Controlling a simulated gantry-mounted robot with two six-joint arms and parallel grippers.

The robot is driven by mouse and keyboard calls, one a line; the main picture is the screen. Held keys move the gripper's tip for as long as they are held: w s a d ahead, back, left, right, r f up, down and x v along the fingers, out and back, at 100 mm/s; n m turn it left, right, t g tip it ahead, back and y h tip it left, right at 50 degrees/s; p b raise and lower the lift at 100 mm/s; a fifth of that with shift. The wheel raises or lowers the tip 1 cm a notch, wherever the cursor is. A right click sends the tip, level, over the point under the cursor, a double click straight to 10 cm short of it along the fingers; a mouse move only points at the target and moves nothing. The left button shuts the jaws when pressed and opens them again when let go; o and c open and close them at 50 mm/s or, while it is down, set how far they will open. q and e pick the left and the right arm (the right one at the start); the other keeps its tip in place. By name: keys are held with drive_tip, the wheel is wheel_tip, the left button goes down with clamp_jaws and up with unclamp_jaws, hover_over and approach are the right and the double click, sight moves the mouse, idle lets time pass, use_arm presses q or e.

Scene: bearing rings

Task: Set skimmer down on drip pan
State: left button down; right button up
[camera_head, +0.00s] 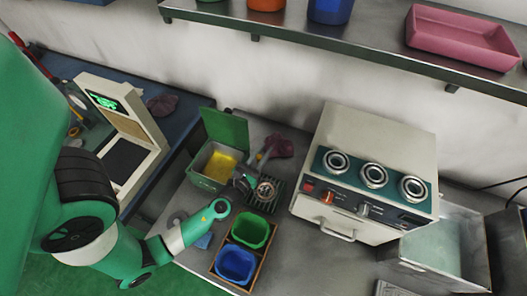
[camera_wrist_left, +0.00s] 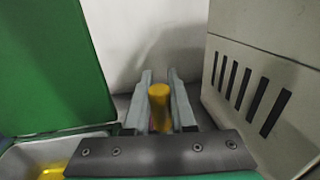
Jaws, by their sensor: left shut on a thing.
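My left gripper (camera_head: 258,163) is shut on the yellow handle of the skimmer (camera_wrist_left: 159,92), which sits between its two fingers (camera_wrist_left: 160,105) in the left wrist view. In the head view the skimmer's round metal head (camera_head: 266,189) is over the dark green ridged drip pan (camera_head: 277,186). I cannot tell whether the head touches the pan. The gripper and the skimmer hide part of the pan. The drip pan does not show in the left wrist view. My right gripper is in neither view.
An open green-lidded basin (camera_head: 197,181) with yellow contents stands left of the pan. A crate with green (camera_head: 250,231) and blue (camera_head: 235,265) bins stands in front. A white machine (camera_head: 372,125) with rings on top stands right. A pink cloth (camera_head: 281,146) lies behind.

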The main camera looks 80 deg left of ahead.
use_arm(q)
drive_tip(key=shift+f, duration=0.4)
idle(0.4)
drive_tip(key=c, duration=0.7)
unclamp_jaws()
wheel_tip(320, 180, up, 11)
drive_tip(key=p, duration=1)
